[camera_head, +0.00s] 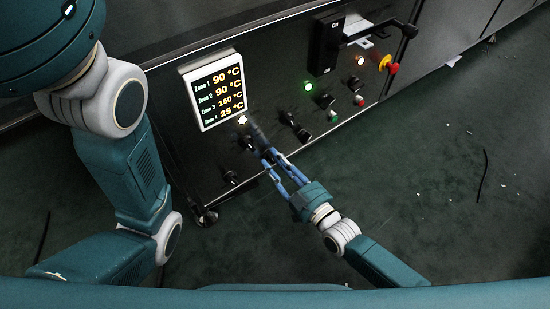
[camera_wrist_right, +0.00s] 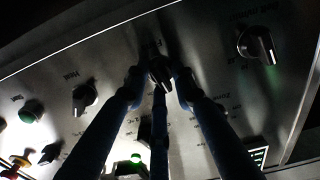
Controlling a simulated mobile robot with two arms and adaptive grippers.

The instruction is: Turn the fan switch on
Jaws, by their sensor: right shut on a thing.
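My right gripper (camera_head: 266,153) reaches up to the dark control panel (camera_head: 215,160) in the head view, its blue fingers closed in around a black rotary knob. The right wrist view shows this knob (camera_wrist_right: 160,72) between the fingertips of the right gripper (camera_wrist_right: 158,75). My left gripper is out of view.
A lit temperature display (camera_head: 220,90) is above left of the right gripper. A black lever handle (camera_head: 380,30), a red and yellow emergency button (camera_head: 388,64) and a green lamp (camera_head: 308,87) are to the right. The green floor below is mostly open.

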